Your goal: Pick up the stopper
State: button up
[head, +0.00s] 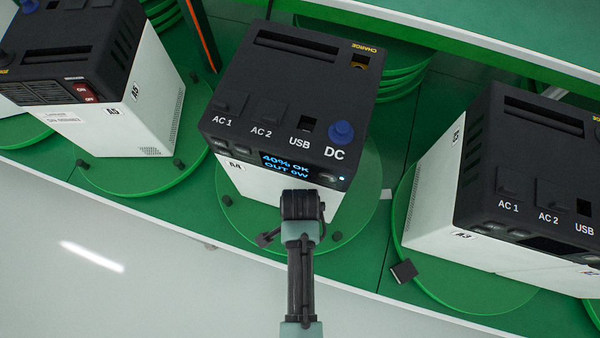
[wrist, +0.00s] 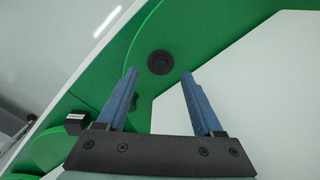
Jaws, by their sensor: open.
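Short black round stubs that look like stoppers stand on the green turntable under the middle power station: one at its left (head: 226,200) and one at its front right (head: 335,236). In the wrist view a black round stub (wrist: 161,62) sits on the green surface, beyond and between my fingertips. I cannot tell which of the two stubs this is. My gripper (wrist: 158,73) is open, with nothing between its blue fingers. In the head view my gripper (head: 302,210) is in front of the middle station, its fingers mostly hidden.
The middle power station (head: 300,90) has a blue knob (head: 342,132) by its DC label. Other stations stand left (head: 80,60) and right (head: 500,170). A small black block (head: 404,271) lies at the right turntable's edge. Pale floor (head: 90,240) is clear at lower left.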

notch_tip(320, 180, down, 5)
jog(key=shift+w+r, duration=0.1)
dwell(0.3)
grip_shut()
jog(key=shift+r, duration=0.1)
dwell(0.4)
jog(key=shift+s+r+b, duration=0.2)
jog(key=shift+b, duration=0.15)
notch_tip(320, 180, up, 6)
jog(key=shift+r, duration=0.2)
jog(key=s+a+b, duration=0.2)
jog(key=s+a, duration=0.1)
jog(key=s, duration=0.6)
jog(key=s+a+b, duration=0.2)
jog(key=s+a, duration=0.1)
jog(key=s, duration=0.6)
jog(key=shift+s, duration=0.35)
